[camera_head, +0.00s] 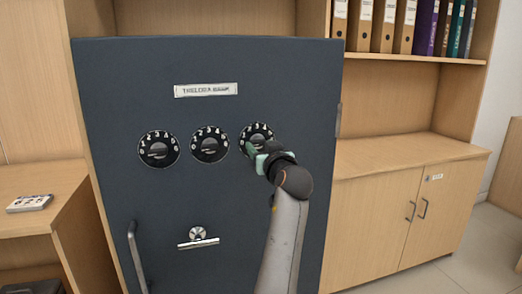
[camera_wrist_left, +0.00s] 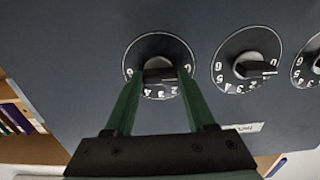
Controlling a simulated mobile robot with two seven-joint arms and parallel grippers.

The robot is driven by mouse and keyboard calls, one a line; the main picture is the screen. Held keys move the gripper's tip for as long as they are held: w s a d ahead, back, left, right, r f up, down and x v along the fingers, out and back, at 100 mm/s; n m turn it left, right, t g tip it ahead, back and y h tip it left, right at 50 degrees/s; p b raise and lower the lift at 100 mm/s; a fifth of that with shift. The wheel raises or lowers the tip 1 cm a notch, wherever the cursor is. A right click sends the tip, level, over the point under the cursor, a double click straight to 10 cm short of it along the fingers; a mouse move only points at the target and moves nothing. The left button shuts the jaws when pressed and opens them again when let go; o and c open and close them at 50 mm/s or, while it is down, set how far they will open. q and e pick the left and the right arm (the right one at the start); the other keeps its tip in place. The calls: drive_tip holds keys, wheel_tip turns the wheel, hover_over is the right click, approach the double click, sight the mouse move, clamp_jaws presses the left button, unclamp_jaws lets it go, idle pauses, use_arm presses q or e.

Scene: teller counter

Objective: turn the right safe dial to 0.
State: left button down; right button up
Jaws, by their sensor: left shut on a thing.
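The right safe dial (camera_head: 258,130) is a round black disc with white numbers, at the right of a row of three on the dark blue safe door (camera_head: 120,90). My left gripper (camera_head: 262,157) is at its lower part and hides some of its numbers in the head view. In the left wrist view, which is upside down, the right dial (camera_wrist_left: 160,42) is straight ahead, and the green fingers are shut on its grey knob (camera_wrist_left: 159,65), one on each side. I cannot tell for sure which number the knob points to. My right gripper is not in view.
The middle dial (camera_head: 209,145) and left dial (camera_head: 158,149) sit beside it. Below are a silver keyhole fitting (camera_head: 198,236) and a bar handle (camera_head: 137,258). A card reading 625 (camera_head: 30,203) lies on the left counter. Binders (camera_head: 383,25) stand on the right shelf.

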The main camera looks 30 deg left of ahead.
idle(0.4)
use_arm(q)
drive_tip(key=shift+c, duration=1.2)
unclamp_jaws()
